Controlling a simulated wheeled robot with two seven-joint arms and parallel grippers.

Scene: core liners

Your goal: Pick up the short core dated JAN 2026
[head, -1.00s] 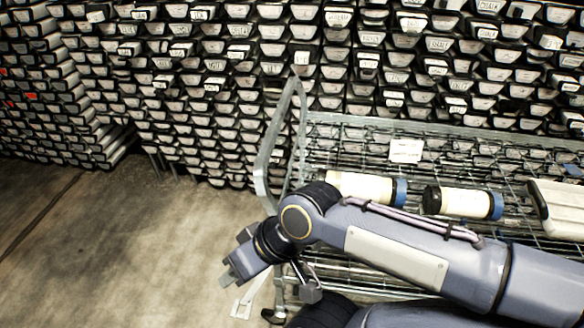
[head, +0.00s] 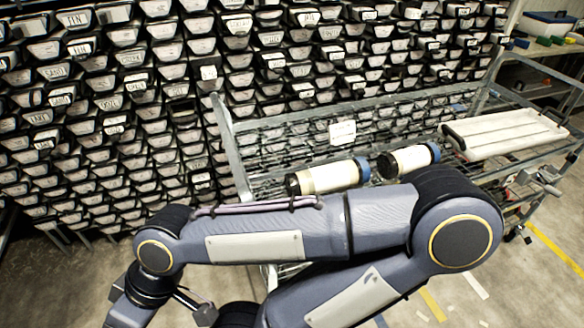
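Two white cylindrical cores lie on the wire cart (head: 226,130). The left core (head: 330,176) has a dark left end and a blue right end. The right core (head: 411,159) also has a dark left end and a blue right end, and looks a little shorter. I cannot read a date on either. My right arm crosses in front of the cart, below both cores. Its gripper (head: 128,314) is at the bottom left, away from the cores and partly cut off by the frame edge; its fingers are not clear. My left gripper is not in view.
A white tray (head: 505,134) with dark ends lies on the cart right of the cores. A white label (head: 342,132) hangs on the cart's wire back. Stacked labelled core boxes (head: 125,80) fill the wall behind. Open floor with yellow marks shows at lower right.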

